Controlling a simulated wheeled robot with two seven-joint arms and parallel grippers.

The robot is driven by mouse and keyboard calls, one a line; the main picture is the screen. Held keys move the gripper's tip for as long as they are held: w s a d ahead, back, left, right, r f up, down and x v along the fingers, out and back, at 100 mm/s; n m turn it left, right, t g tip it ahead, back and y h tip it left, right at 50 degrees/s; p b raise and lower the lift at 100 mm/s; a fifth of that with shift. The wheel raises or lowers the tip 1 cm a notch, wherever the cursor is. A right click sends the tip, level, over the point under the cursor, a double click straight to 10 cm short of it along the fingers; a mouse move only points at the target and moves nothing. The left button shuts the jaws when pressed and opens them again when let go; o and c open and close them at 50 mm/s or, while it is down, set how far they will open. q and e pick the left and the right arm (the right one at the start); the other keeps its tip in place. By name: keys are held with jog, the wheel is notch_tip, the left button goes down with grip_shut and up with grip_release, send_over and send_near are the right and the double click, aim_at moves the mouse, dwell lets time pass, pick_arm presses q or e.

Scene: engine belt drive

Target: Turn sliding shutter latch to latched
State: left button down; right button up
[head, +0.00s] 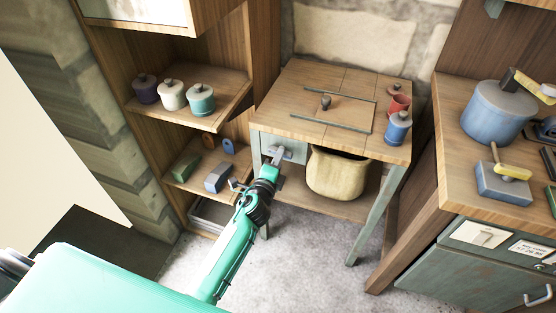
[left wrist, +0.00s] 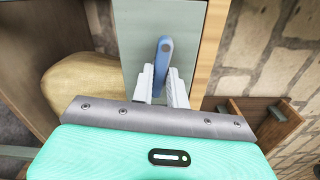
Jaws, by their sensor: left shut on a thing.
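The latch is a small blue lever (left wrist: 164,52) on a grey-green panel (left wrist: 187,20), seen in the left wrist view. It stands nearly upright in that picture, leaning slightly. My left gripper (left wrist: 163,78) is shut on the lever, with a pale finger on each side of it. In the head view my left gripper (head: 279,155) reaches the grey-green panel (head: 297,149) under the left front of the wooden table. The lever is too small and covered to make out there. My right gripper is not in view.
A tan sack-like basket (head: 337,172) hangs or stands under the table (head: 285,91), just right of the gripper. A shelf unit (head: 160,112) with jars and blocks stands to the left. A workbench (head: 452,95) with a blue pot (head: 497,115) stands to the right.

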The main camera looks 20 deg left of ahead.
pick_arm(q)
jog(key=shift+n, duration=0.7)
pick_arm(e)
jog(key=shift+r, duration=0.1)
pick_arm(q)
jog(key=shift+n, duration=0.3)
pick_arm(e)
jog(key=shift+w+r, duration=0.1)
pick_arm(q)
jog(key=c, duration=1.4)
grip_release()
jog(key=shift+s, duration=0.1)
jog(key=shift+s+a+b, duration=0.15)
jog(key=shift+s+b, duration=0.1)
jog(key=shift+s, duration=3.2)
jog(key=shift+s+a+b, duration=0.1)
jog(key=shift+s+b, duration=0.15)
jog(key=shift+s, duration=3.15)
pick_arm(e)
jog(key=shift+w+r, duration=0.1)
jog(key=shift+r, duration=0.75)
